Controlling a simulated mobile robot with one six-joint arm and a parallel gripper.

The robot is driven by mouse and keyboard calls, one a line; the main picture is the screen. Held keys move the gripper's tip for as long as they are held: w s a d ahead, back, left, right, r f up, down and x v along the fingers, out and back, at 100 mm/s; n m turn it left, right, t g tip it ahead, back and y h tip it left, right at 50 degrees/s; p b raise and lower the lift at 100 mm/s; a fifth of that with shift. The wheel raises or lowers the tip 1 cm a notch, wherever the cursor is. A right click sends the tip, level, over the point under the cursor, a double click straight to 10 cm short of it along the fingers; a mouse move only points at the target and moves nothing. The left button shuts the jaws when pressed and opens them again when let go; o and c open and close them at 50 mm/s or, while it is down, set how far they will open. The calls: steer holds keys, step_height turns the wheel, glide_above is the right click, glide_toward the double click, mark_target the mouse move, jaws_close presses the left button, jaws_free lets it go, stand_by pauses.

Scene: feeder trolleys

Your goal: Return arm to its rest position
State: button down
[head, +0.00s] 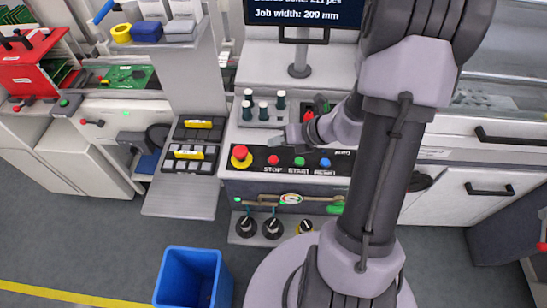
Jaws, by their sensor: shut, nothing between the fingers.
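My arm rises from its base at the lower right, bends at the top right of the view and comes back down toward the machine. My gripper (282,138) points left above the rear edge of the black button panel (257,153). It is small in the view and looks shut, with nothing in it. The panel has a red emergency stop on a yellow base (241,157) at its left, then red, green and blue buttons to the right. My wrist hides part of the panel's rear edge and the machine top behind it.
A monitor (300,20) stands behind. A grey shelf with dark trays (195,146) is to the left. A blue bin (190,279) stands on the floor, with open floor around it.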

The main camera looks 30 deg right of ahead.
steer(key=s+a+r+n+g+y+b, duration=0.15)
steer(key=a+r+n+b, duration=0.35)
steer(key=a+n, duration=0.5)
steer(key=s+a+r+n+h+b, duration=0.2)
steer(key=s+n, duration=0.5)
steer(key=n, duration=0.5)
steer(key=s+a+r+n+h+b, duration=0.2)
steer(key=s+a+r+n, duration=0.2)
steer(key=s+n, duration=0.3)
steer(key=r+n, duration=0.1)
steer(key=n, duration=0.4)
steer(key=shift+s+a, duration=0.4)
steer(key=shift+r+g, duration=0.1)
steer(key=shift+g, duration=0.15)
